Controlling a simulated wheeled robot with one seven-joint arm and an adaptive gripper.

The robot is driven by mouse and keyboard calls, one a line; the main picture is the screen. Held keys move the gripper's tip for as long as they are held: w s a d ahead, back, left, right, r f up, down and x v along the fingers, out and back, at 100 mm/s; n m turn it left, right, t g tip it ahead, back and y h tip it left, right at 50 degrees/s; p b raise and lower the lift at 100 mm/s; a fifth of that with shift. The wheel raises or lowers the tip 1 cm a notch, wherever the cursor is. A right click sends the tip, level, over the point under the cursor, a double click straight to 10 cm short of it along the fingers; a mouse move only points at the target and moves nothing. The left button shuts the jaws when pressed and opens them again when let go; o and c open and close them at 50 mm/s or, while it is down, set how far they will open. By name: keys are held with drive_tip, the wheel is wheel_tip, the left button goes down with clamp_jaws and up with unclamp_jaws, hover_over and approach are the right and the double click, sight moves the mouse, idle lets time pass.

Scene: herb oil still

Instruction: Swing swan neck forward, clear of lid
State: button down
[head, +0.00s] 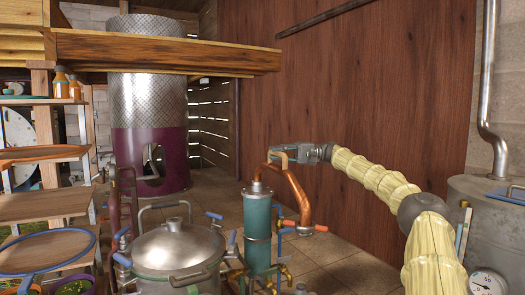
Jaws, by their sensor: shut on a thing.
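The copper swan neck (297,193) rises from the top of the teal cylinder (257,232) and bends over to the right. Its lower end hangs to the right of the cylinder, by a red-handled fitting. My gripper (276,154) reaches in from the right and is shut at the top bend of the neck; the fingertips are small and partly merge with the pipe. The steel pot's domed lid (178,247) is in the lower left, left of the cylinder. No part of the neck shows over the lid in this view.
A tall metal and purple column (150,100) stands behind. Wooden shelves (45,205) are at the left, and a wooden beam (165,54) crosses above. A grey tank (490,225) with a gauge is at the right. Tiled floor is open behind the cylinder.

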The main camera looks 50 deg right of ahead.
drive_tip(key=shift+s+d, duration=0.2)
drive_tip(key=shift+d, duration=0.4)
drive_tip(key=c, duration=1.8)
unclamp_jaws()
drive_tip(key=o, duration=0.5)
drive_tip(key=shift+s+d, duration=0.3)
drive_tip(key=shift+d, duration=0.1)
drive_tip(key=shift+c, duration=0.2)
drive_tip(key=s+d+f+m, duration=0.1)
drive_tip(key=d+f, duration=0.3)
drive_tip(key=d, duration=0.4)
drive_tip(key=s+d+f+m+t+h, duration=0.1)
drive_tip(key=s+d+f, duration=0.2)
drive_tip(key=d+f, duration=0.2)
drive_tip(key=d, duration=0.3)
drive_tip(key=shift+s+d, duration=0.25)
drive_tip(key=shift+s, duration=0.05)
